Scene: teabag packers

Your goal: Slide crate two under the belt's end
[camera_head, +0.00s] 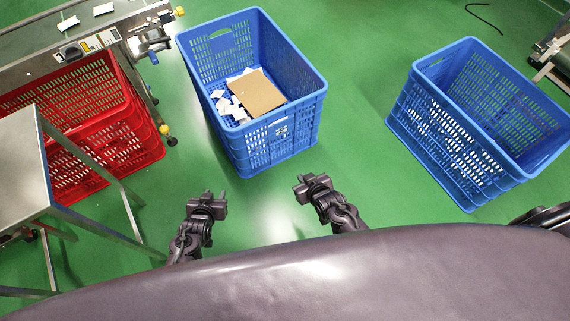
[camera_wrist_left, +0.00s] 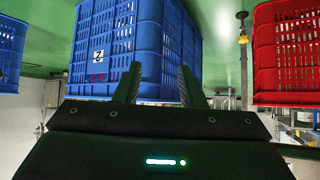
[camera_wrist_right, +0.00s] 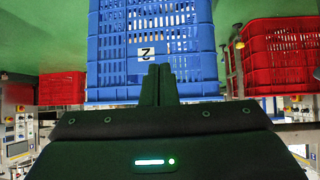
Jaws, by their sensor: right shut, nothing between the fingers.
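Crate two is the blue crate (camera_head: 308,128) in the middle of the head view, standing on the floor with a tan cardboard piece and several white packets in it. Its label 2 shows on its near wall in the left wrist view (camera_wrist_left: 98,56) and the right wrist view (camera_wrist_right: 147,54). The belt's end (camera_head: 158,22) is at the upper left, beside the crate. My left gripper (camera_head: 209,195) is open and empty, short of the crate's near wall. My right gripper (camera_head: 310,180) is shut and empty, also apart from the crate.
A red crate (camera_head: 148,140) stands at the left under the belt's side. A metal table (camera_head: 20,165) is at the near left. An empty blue crate (camera_head: 440,150) stands at the right. Green floor (camera_head: 355,60) is free between the blue crates.

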